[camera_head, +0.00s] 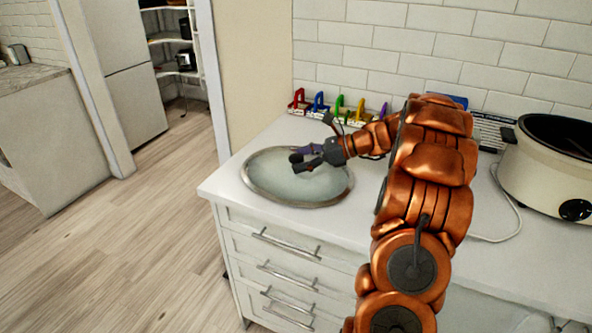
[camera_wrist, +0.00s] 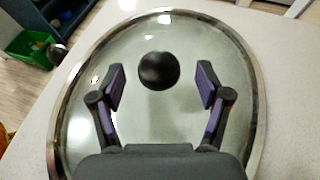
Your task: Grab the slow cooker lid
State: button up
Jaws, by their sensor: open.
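The slow cooker lid (camera_head: 262,184) is an oval glass lid with a metal rim. It lies on the white counter near its left corner. In the wrist view the lid (camera_wrist: 150,125) fills most of the picture, with its round black knob (camera_wrist: 158,70) near the top middle. My gripper (camera_head: 299,162) is over the lid. In the wrist view my gripper (camera_wrist: 160,86) is open, its two purple-padded fingers apart on either side and slightly short of the knob, with nothing between them. The slow cooker (camera_head: 545,178), cream with a black rim, stands at the right without a lid.
Several coloured items (camera_head: 340,108) stand along the tiled wall behind the lid. A white cable (camera_head: 515,215) lies on the counter by the cooker. The counter (camera_head: 225,188) ends just left of the lid. A green bin (camera_wrist: 30,48) shows in the wrist view.

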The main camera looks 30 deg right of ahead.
jog(key=shift+w+a+f, duration=0.1)
jog(key=shift+a, duration=0.05)
grip_shut()
dwell(0.6)
